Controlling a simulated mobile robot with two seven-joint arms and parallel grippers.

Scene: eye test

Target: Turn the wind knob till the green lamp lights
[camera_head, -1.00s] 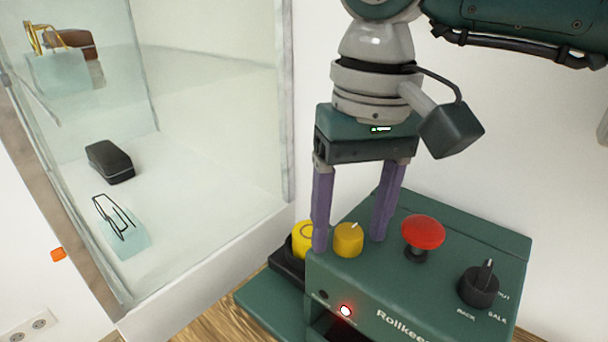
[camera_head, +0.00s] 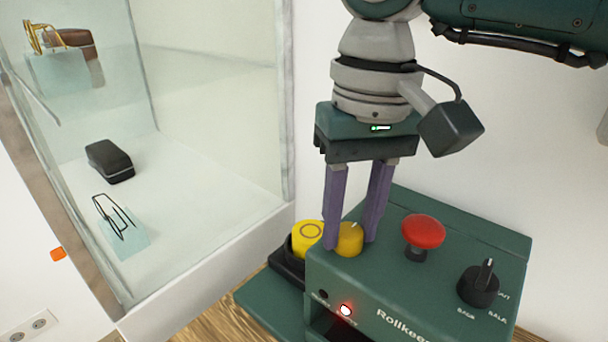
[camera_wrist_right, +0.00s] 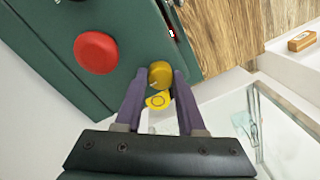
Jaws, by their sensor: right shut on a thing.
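The ochre knob (camera_head: 350,239) with a pale pointer mark stands on the top of a green machine (camera_head: 400,285). My right gripper (camera_head: 352,241) points down with its purple fingers shut on this knob, one on each side. The right wrist view also shows the knob (camera_wrist_right: 160,74) between the fingertips. A lamp on the machine's front glows red (camera_head: 346,310). A small dark round spot (camera_head: 323,294) lies beside it; I cannot tell whether it is a lamp. No green lamp is lit on the machine. My left gripper is not in view.
A red mushroom button (camera_head: 423,232) and a black selector knob (camera_head: 478,286) stand right of the gripper. A yellow round piece (camera_head: 308,236) sits close on the left. A glass case (camera_head: 215,175) with glasses and cases stands at left.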

